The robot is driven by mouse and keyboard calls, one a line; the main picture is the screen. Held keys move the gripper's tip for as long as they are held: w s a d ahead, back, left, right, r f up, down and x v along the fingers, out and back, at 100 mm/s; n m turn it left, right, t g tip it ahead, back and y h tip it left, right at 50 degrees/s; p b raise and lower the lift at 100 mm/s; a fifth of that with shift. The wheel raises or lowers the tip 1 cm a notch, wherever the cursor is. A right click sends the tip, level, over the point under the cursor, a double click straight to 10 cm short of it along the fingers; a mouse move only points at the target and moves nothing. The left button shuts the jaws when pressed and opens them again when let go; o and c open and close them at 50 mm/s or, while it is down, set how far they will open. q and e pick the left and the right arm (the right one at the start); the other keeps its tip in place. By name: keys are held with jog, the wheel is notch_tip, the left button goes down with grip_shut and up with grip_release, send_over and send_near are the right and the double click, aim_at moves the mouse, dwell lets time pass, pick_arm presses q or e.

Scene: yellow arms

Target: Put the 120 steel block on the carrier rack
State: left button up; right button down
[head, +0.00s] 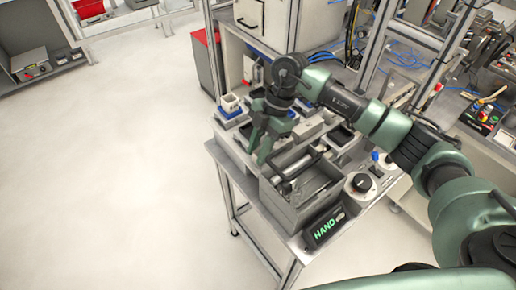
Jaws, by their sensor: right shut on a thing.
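My right gripper (262,140), green and pointing down, hangs over the left part of the workbench. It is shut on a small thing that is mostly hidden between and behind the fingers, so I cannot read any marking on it. A pale block with a square hole (230,103) sits on a blue base at the back left of the bench, left of the gripper. The grey rack (231,147) lies along the bench's left edge beneath and beside the gripper; the arm and hand hide part of it. I cannot make out the number 120 anywhere. My left gripper is not visible.
A grey open bin (295,212) with a dark handle and metal parts stands in front of the gripper. Frame posts rise behind. The floor left is clear.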

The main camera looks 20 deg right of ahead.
jog(key=shift+f, duration=0.5)
jog(key=c, duration=1.1)
grip_release()
jog(key=shift+o, duration=0.2)
jog(key=shift+r, duration=0.1)
jog(key=shift+r+p, duration=2.7)
jog(key=shift+r, duration=0.75)
jog(key=shift+f, duration=0.1)
